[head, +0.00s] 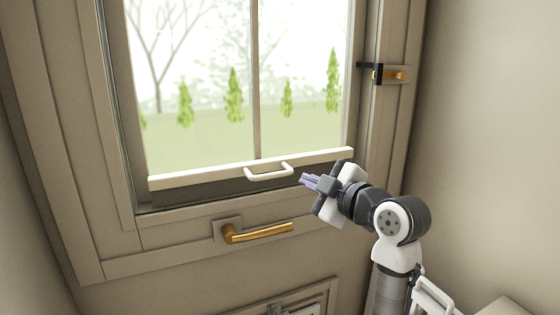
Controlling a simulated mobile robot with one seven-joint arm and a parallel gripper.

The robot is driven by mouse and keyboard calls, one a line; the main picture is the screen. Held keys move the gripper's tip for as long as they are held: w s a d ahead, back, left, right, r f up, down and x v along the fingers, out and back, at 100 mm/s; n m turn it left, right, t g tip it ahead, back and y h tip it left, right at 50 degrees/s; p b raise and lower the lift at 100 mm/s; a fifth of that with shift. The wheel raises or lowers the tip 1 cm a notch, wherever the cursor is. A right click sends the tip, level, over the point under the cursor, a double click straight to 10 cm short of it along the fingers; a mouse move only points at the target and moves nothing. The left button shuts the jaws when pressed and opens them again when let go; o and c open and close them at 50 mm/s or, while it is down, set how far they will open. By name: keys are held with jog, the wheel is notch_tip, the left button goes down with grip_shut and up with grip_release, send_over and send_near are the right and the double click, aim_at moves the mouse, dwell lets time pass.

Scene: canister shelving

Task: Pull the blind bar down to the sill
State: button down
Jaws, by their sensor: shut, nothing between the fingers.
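The blind bar (205,178) is a pale horizontal bar across the lower part of the window, a little above the sill (190,204). A dark gap shows between the bar and the sill. A white loop handle (268,173) sticks out from the bar's middle. My gripper (305,180) is shut and empty, with its purple-grey fingertips just right of the handle and slightly lower. The fingertips look apart from the handle, though their depth relative to it is hard to judge.
A brass lever handle (260,232) is on the frame below the sill. A brass and black latch (388,74) is on the frame at the upper right. Walls close in on both sides. A panel (300,302) shows at the bottom.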

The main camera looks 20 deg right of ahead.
aim_at(267, 170)
jog(key=a+r+m+t+h+p, duration=0.25)
jog(key=a+m+p, duration=0.25)
jog(key=m, duration=0.6)
jog(key=w+r+m+p, duration=0.15)
jog(key=w+p, duration=0.25)
jog(key=w, duration=0.5)
jog(key=shift+t+h, duration=0.35)
jog(key=shift+s+a+f, duration=0.1)
jog(key=shift+s+f, duration=0.1)
jog(key=shift+f, duration=0.5)
jog(key=shift+s+a+f, duration=0.1)
jog(key=shift+s+f, duration=0.05)
jog(key=shift+f, duration=0.5)
jog(key=shift+s+a+f, duration=0.1)
jog(key=shift+s+f, duration=0.1)
jog(key=shift+f, duration=0.5)
notch_tip(267, 170, down, 5)
jog(key=b, duration=0.4)
jog(key=shift+f, duration=0.15)
